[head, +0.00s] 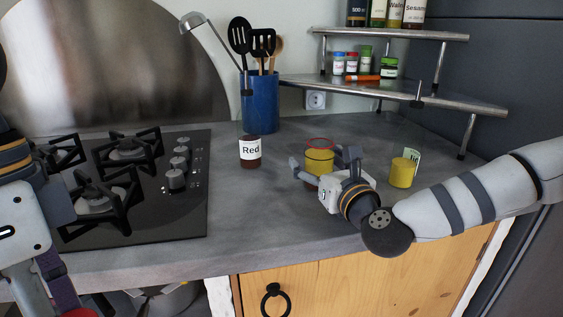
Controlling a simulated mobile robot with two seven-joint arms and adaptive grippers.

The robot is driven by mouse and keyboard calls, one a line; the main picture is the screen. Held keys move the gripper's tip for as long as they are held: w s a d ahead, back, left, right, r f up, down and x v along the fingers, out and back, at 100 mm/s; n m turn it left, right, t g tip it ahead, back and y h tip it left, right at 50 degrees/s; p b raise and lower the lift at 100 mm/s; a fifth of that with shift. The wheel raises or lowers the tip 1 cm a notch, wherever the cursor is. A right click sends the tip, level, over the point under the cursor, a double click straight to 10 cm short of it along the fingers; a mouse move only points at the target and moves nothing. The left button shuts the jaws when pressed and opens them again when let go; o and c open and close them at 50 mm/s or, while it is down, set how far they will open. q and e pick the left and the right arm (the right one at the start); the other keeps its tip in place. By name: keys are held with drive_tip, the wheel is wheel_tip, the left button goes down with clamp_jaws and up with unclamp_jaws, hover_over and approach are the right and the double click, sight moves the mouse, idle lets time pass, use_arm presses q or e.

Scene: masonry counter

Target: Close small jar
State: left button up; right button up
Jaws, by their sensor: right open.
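A small jar (319,163) with yellow contents and a red ring at its top stands on the grey counter, left of my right gripper. My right gripper (322,162) is open, with its fingers on either side of the jar. I cannot tell whether they touch it. The jar's lower part is partly hidden by the gripper. A yellow cylinder (401,174) with a pale green label piece behind it stands to the right; I cannot tell whether it is a lid. My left gripper (42,290) is at the lower left edge, partly cut off, its fingers unclear.
A jar labelled "Red" (250,153) stands left of the small jar. A blue utensil holder (260,103) is behind it. A black gas hob (140,190) fills the left. Metal corner shelves (390,88) with spice jars and bottles are at the back right.

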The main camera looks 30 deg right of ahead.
drive_tip(key=c, duration=1.6)
drive_tip(key=shift+r, duration=0.1)
